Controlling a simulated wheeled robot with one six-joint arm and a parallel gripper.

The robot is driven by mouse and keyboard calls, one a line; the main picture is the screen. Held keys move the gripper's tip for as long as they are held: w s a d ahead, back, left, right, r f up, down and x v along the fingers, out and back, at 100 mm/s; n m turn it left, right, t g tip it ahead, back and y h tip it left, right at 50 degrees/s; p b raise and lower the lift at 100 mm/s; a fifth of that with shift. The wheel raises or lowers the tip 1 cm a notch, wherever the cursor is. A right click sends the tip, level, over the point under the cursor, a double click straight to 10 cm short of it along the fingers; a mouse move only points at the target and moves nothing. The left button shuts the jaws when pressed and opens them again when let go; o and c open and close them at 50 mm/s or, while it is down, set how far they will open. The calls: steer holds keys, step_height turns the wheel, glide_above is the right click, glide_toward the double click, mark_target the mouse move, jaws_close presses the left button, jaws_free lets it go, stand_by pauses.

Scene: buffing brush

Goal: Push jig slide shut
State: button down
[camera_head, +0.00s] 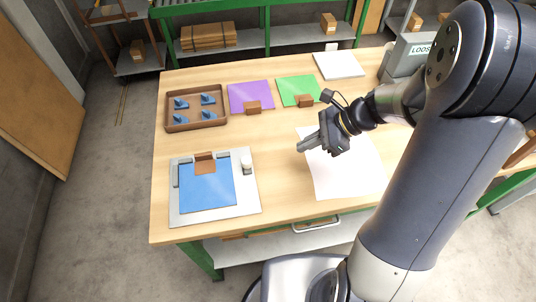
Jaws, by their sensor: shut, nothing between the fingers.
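The jig (247,208) is a pale grey plate at the front left of the table. A flat blue panel (208,188) lies on it, with a brown block (205,163) at the panel's far edge. Dark grey bars stand along the panel's far and left sides. A small light grey upright piece (246,160) is at the jig's far right corner; I cannot tell which part is the slide. My gripper (301,146) is shut and empty. It points left, to the right of the jig and apart from it, above a white sheet.
The white sheet (350,178) lies right of the jig. Purple (249,97) and green (298,90) panels with brown blocks lie farther back. A grey bin (402,58) stands at the back right.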

mark_target(248, 162)
steer(key=x, duration=1)
steer(key=shift+a+f, duration=0.15)
steer(key=shift+a, duration=0.05)
steer(key=shift+a+r, duration=0.25)
steer(key=shift+a, duration=1.55)
steer(key=shift+s+a, duration=0.2)
steer(key=shift+a, duration=0.6)
steer(key=shift+s+a, duration=0.25)
steer(key=shift+a, duration=0.5)
